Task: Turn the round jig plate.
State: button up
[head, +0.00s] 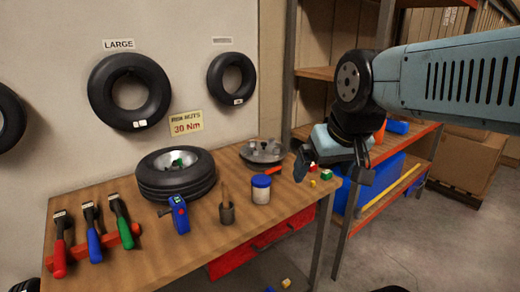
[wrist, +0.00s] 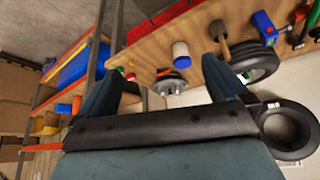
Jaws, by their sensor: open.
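The round jig plate (head: 262,151) is a grey metal disc with raised parts on its top. It lies flat at the back right of the wooden bench in the head view. It also shows in the wrist view (wrist: 171,86), beyond and between the fingers. My gripper (head: 327,180) is open and empty. It hangs at the bench's right end, to the right of the plate and apart from it. In the wrist view its two dark fingers (wrist: 160,72) stand wide apart.
Hand tools lie at left. A shelf rack (head: 405,148) stands at right.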

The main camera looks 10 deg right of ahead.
aim_at(265, 155)
jog(key=u, duration=0.05)
jog(key=k, duration=0.6)
jog(key=z, duration=0.6)
jog(key=i, duration=1.3)
jog(key=u, duration=0.25)
